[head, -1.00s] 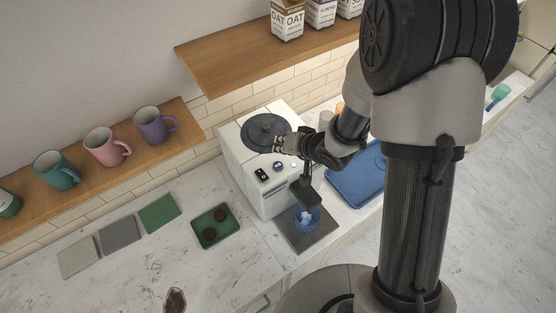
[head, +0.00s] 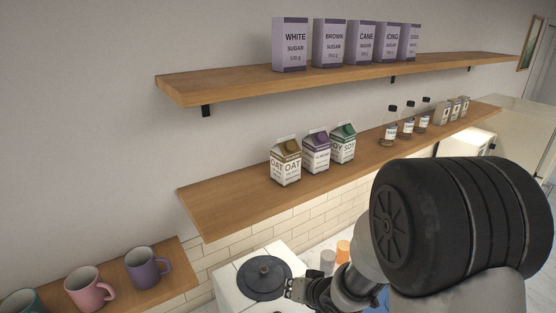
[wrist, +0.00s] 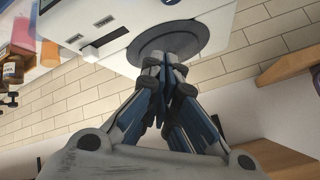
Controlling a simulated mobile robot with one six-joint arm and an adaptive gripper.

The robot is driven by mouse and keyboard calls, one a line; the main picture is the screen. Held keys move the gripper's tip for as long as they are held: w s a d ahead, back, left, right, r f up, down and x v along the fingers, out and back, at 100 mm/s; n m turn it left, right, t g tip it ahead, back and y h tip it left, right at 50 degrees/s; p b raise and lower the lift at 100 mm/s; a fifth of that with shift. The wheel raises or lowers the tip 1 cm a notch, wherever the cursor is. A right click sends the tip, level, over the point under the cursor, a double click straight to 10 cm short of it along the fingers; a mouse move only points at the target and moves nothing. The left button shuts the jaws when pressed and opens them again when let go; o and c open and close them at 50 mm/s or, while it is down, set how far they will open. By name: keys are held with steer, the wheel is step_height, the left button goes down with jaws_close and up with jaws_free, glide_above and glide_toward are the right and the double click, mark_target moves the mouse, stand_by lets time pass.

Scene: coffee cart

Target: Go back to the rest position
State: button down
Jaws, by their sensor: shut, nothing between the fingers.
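My gripper (head: 289,289) is shut and empty in the head view, at the right side of the coffee machine's round dark lid (head: 264,277). It also shows in the wrist view (wrist: 164,60), its fingertips together in front of the grey lid. I cannot tell whether it touches the lid. The white coffee machine (head: 227,290) is cut off by the bottom edge of the head view. My arm fills the lower right of the head view and hides part of the counter.
A wooden shelf (head: 225,208) above the machine holds milk cartons (head: 316,152) and bottles (head: 408,122). A higher shelf (head: 210,87) holds several sugar boxes (head: 290,45). Mugs, one purple (head: 147,268), stand on a lower shelf at left. Orange (head: 343,250) and grey cups stand behind my arm.

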steer(key=s+d+h+b, duration=0.5)
steer(key=s+d+b, duration=0.5)
steer(key=b, duration=0.4)
steer(key=s+f+g+b, duration=0.1)
steer(key=s+f+b, duration=0.2)
steer(key=s+b, duration=0.2)
steer(key=s+f+g+b, duration=0.1)
steer(key=s+f+b, duration=0.3)
steer(key=s, duration=0.8)
steer(key=shift+d+f+n+g+y+b, duration=0.2)
steer(key=shift+f+n+g+y+b, duration=0.15)
steer(key=shift+b, duration=0.8)
